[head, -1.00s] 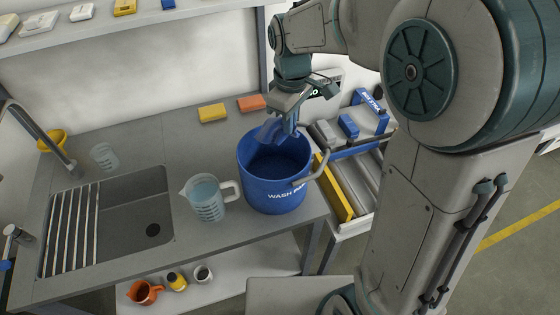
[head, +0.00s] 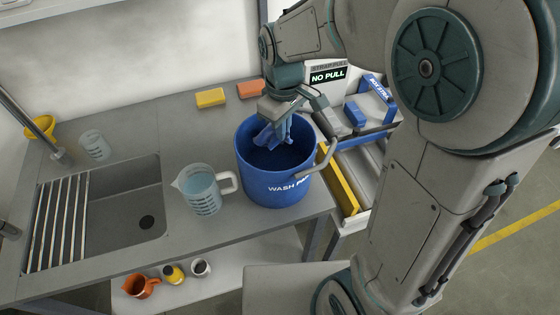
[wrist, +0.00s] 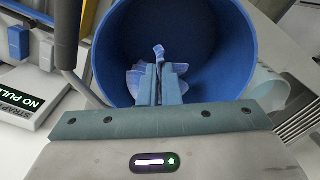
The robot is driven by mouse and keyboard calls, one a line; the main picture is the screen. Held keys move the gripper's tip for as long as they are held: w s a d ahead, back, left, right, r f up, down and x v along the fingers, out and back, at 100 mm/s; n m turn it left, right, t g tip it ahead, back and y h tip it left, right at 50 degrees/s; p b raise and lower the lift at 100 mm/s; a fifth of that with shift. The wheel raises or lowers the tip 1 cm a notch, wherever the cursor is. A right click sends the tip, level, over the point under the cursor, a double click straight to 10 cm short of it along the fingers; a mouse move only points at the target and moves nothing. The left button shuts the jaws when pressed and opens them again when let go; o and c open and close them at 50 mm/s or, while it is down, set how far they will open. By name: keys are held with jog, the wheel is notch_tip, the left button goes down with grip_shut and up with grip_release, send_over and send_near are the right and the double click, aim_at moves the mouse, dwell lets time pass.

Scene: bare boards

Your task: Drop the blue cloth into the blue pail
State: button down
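My gripper (head: 275,120) is over the pail's mouth, pointing down. It is shut on the light blue cloth (head: 270,137), which hangs crumpled from the fingers at the opening. In the wrist view the fingers (wrist: 158,85) pinch the cloth (wrist: 136,79), with folds spread on both sides and the inside of the pail (wrist: 210,45) behind it. I cannot tell whether the cloth touches the pail's inner wall.
A measuring jug (head: 202,192) with liquid stands just left of the pail. A sink (head: 120,200) with a rack is further left. Yellow (head: 210,98) and orange (head: 250,90) sponges lie behind. A "NO PULL" sign (head: 328,75) and a tray with blue items (head: 355,115) are at the right.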

notch_tip(320, 180, down, 2)
jog(key=shift+b, duration=0.4)
jog(key=shift+c, duration=1.4)
grip_release()
jog(key=shift+r, duration=0.15)
notch_tip(320, 180, up, 5)
jog(key=p, duration=0.4)
jog(key=shift+r, duration=0.15)
